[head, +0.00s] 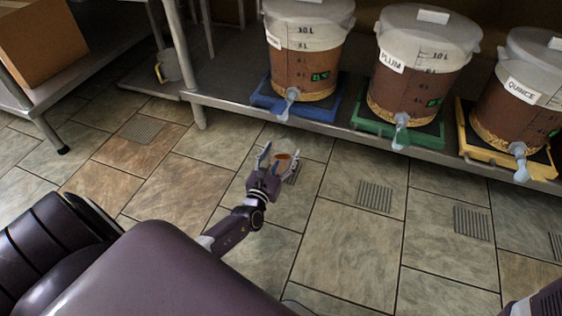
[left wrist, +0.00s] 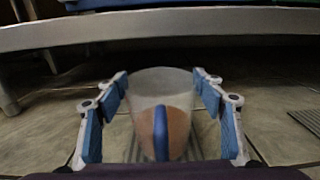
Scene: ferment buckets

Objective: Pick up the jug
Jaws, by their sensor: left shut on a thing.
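My left gripper (head: 273,162) is shut on a translucent jug with brown liquid (head: 283,160), in front of the shelf and over the tiled floor. In the left wrist view the jug (left wrist: 178,96) stands between the blue-padded fingers, with its blue handle (left wrist: 160,134) facing the camera. The fingers and hand hide part of the jug in the head view. Another pale jug with a yellow handle (head: 169,66) stands at the left on a low shelf. My right gripper is out of view; only a bit of that arm shows at the lower right.
Three buckets of brown liquid with spigots stand on the metal shelf: one on a blue tray (head: 262,98), PLUM (head: 415,85) on green, QUINCE (head: 510,110) on yellow. A cardboard box (head: 40,40) is at the upper left. Floor in front is clear, with drain grates (head: 375,197).

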